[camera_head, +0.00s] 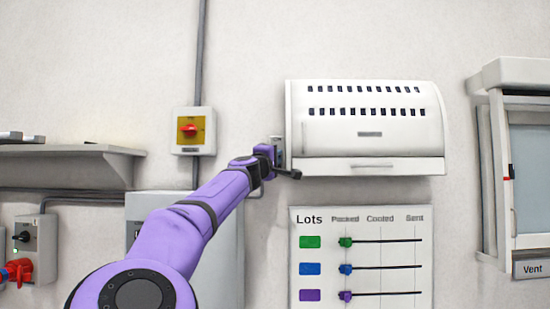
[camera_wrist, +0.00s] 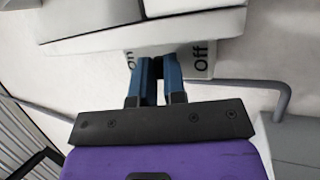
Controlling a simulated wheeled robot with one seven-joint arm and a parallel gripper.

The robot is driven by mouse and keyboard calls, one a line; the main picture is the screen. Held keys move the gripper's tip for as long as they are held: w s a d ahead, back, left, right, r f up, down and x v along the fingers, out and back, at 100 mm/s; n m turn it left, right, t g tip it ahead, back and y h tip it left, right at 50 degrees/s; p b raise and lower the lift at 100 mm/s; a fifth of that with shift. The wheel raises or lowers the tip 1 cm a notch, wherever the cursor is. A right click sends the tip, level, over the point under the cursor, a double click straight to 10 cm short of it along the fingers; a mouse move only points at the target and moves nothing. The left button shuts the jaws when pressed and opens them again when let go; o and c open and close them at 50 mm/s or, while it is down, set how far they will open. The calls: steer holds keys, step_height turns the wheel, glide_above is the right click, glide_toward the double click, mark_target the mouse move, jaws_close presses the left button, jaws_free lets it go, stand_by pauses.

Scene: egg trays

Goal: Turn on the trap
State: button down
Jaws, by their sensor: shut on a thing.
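The trap (camera_head: 365,128) is a white wall unit with a curved, slotted front and a small pull on its lower edge. Part of its white casing shows at the top of the wrist view (camera_wrist: 190,28). A switch box (camera_wrist: 200,68) marked "On" on the left and "Off" on the right sits below the casing. My gripper (camera_wrist: 157,66) reaches to this box with its blue fingers close together, between the two words. It is shut on the switch, which the fingers hide, so its position cannot be told. In the head view my gripper (camera_head: 281,160) is at the trap's lower left side.
A yellow box with a red knob (camera_head: 190,129) is on the wall to the left. A shelf (camera_head: 65,151) is at far left, above another switch box (camera_head: 35,245). A Lots board (camera_head: 360,222) hangs below the trap. A vent cabinet (camera_head: 530,75) is at right.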

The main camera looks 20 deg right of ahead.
steer(key=shift+r+y, duration=0.15)
steer(key=shift+y, duration=0.15)
steer(key=shift+r+n+g+y, duration=0.4)
steer(key=shift+n+g+y, duration=0.2)
steer(key=shift+g, duration=0.25)
steer(key=shift+r+n+g+y, duration=0.35)
steer(key=shift+n+g+y, duration=0.1)
steer(key=shift+g+y, duration=0.4)
steer(key=shift+r+n+g+y, duration=0.4)
steer(key=shift+n+g+y, duration=0.15)
steer(key=shift+g, duration=0.35)
steer(key=c, duration=1.5)
jaws_free()
steer(key=shift+o, duration=0.2)
steer(key=v, duration=1.1)
steer(key=shift+r, duration=0.2)
steer(key=shift+w+d, duration=0.1)
